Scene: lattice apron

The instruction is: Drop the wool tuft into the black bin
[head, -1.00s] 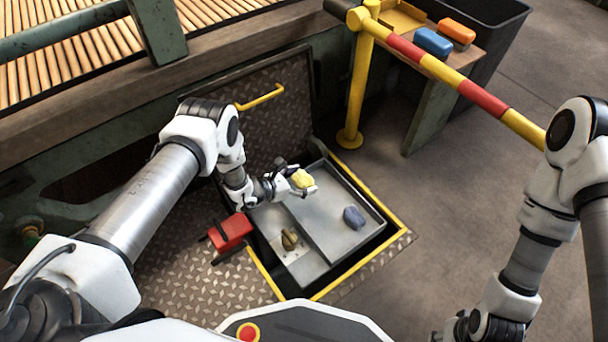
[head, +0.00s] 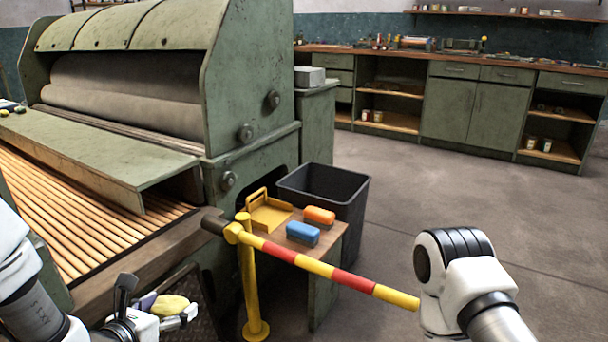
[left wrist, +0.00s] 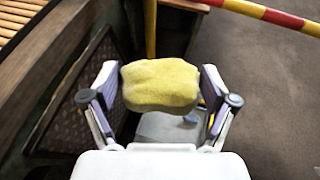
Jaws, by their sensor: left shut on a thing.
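The wool tuft (head: 171,304) is a yellow, soft-looking lump at the lower left of the head view. My left gripper (head: 166,312) is shut on it. In the left wrist view the tuft (left wrist: 160,85) sits between the two fingers, clear of other surfaces. The black bin (head: 352,212) stands upright on the floor near the middle of the head view, open at the top, behind a small wooden stand. The tuft is well to the left of the bin and nearer to me. My right gripper is out of view; only part of that arm shows.
A red-and-yellow barrier bar (head: 312,265) on a yellow post (head: 250,290) crosses between me and the bin. The wooden stand (head: 335,232) holds a blue block (head: 303,233), an orange block (head: 319,215) and a yellow tray (head: 270,219). A green roller machine (head: 240,90) is left. Floor at right is clear.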

